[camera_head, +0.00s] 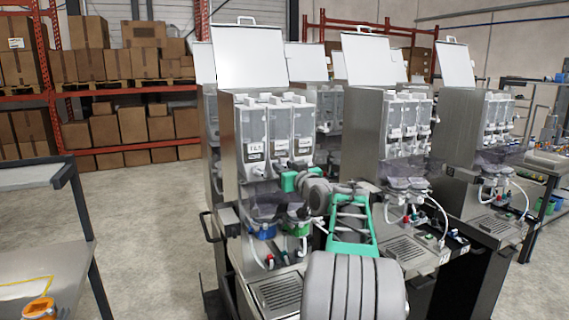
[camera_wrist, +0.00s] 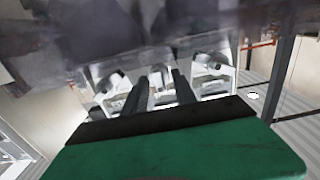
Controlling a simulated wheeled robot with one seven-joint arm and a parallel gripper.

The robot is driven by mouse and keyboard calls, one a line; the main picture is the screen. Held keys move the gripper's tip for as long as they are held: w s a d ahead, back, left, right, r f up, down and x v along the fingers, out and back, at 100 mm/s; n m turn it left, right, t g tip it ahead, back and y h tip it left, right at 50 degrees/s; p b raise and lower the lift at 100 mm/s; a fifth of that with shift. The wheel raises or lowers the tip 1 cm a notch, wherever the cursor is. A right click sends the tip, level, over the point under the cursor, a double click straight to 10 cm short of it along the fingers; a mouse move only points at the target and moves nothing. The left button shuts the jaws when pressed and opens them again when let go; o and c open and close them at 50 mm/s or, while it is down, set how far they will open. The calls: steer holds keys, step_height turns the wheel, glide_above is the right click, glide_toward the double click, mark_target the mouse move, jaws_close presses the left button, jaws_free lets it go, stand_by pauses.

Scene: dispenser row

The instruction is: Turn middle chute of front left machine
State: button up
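The front left machine (camera_head: 228,165) is a steel dispenser with three clear labelled hoppers (camera_head: 279,130) and a raised white lid. Its chutes are not clear in the head view, where my arm and a smoky guard (camera_head: 262,205) cover the area below the hoppers. My gripper (camera_head: 287,181) is at the machine's front, just under the hoppers. In the wrist view its two dark fingers (camera_wrist: 160,88) stand apart. A white chute-like part (camera_wrist: 161,88) shows between them, with similar white parts at left (camera_wrist: 112,92) and right (camera_wrist: 212,76). I cannot tell whether the fingers touch it.
Blue (camera_head: 262,231) and green (camera_head: 297,228) rimmed containers sit under the guard, above a drip grate (camera_head: 279,291). A second machine (camera_head: 365,135) stands close on the right. A bench (camera_head: 45,270) is at left, with open floor between.

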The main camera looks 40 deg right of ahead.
steer(key=shift+c, duration=0.3)
jaws_close()
